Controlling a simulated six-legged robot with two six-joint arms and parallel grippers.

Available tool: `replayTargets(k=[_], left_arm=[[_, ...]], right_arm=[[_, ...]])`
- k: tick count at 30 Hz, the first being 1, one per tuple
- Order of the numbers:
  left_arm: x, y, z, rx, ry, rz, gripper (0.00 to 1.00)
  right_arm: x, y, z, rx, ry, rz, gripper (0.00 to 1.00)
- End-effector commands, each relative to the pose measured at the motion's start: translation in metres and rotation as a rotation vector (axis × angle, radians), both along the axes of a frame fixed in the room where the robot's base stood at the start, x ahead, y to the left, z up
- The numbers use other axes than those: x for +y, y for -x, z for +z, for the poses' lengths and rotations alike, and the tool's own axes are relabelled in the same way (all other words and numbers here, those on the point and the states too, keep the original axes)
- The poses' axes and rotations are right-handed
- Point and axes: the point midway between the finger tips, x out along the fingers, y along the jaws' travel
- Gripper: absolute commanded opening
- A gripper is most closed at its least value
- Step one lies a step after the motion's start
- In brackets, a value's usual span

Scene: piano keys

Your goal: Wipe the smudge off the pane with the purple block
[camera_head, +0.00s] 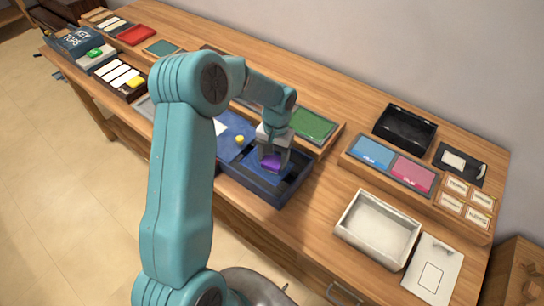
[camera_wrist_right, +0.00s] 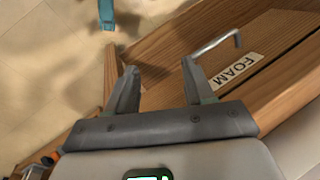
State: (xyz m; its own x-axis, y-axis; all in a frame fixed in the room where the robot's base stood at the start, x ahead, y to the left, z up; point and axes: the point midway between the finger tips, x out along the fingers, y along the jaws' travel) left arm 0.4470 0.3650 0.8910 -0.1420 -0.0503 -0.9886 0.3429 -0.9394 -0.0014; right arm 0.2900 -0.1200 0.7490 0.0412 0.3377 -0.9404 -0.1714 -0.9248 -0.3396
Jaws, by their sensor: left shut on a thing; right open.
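The purple block (camera_head: 271,161) is held in my left gripper (camera_head: 273,152), low over the dark blue tray (camera_head: 262,189) near the middle of the bench. The block is at or just above a blue surface inside that tray; I cannot tell whether it touches. I cannot make out a smudge, and the pane is not clear behind the arm and gripper. My right gripper (camera_wrist_right: 160,90) is open and empty in the right wrist view, near the wooden bench front with a FOAM label (camera_wrist_right: 236,71). The right gripper does not show in the head view.
A white tray (camera_head: 345,224) stands on the bench to the right, with a white card (camera_head: 447,264) beside it. A black box (camera_head: 404,128) and blue and pink panels (camera_head: 372,152) lie behind. A green panel (camera_head: 313,125) is close behind my left gripper.

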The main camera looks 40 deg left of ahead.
Motion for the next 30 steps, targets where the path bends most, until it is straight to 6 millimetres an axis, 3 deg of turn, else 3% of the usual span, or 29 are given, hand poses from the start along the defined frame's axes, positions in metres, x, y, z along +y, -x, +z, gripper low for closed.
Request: replayTargets(k=[3,10,24,30], left_arm=[[0.001,-0.001,0.02,-0.006,-0.002,0.0,0.39],[0.002,0.0,0.032,-0.002,-0.001,-0.001,0.39],[-0.003,0.0,0.075,-0.002,0.0,-0.003,0.39],[-0.005,0.0,0.08,-0.002,0.0,-0.004,0.39]], right_arm=[[0.0,0.0,0.008,-0.001,0.0,0.001,0.53],[0.0,0.0,0.017,-0.001,0.0,0.001,0.53],[0.0,0.0,0.044,-0.001,0.0,0.001,0.53],[0.0,0.0,0.046,-0.001,0.0,0.0,0.53]])
